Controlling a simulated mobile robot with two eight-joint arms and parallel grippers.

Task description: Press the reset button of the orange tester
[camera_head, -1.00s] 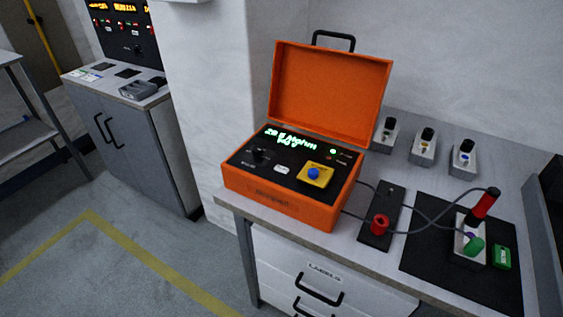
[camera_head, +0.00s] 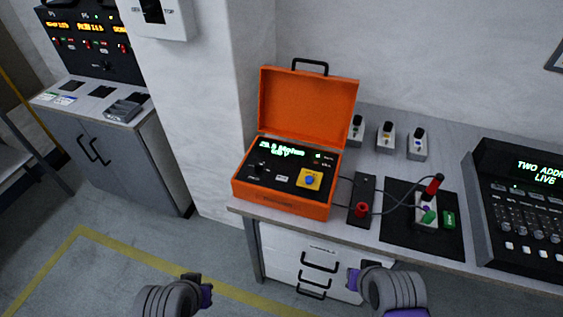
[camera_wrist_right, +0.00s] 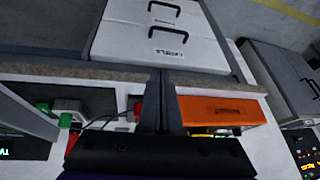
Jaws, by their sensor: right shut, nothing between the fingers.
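The orange tester (camera_head: 285,203) stands on the bench with its lid open upright and its display lit green. Its black panel carries a dark knob (camera_head: 261,167), a small white button (camera_head: 282,179) whose label is too small to read, and a blue button (camera_head: 310,180) on a yellow square. My right gripper (camera_head: 352,279) is in front of the bench drawers, apart from the tester. In the right wrist view its fingers (camera_wrist_right: 161,100) are shut and empty, and the tester's orange side (camera_wrist_right: 222,110) shows beside them. My left gripper (camera_head: 207,289) is over the floor; its fingers are unclear.
Right of the tester are a black strip with a red plug (camera_head: 361,210), cables, and a black mat (camera_head: 400,238) with a probe and a green block. Several small boxes (camera_head: 386,136) stand behind. A dark console (camera_head: 520,220) stands at the right. Open floor lies at the left.

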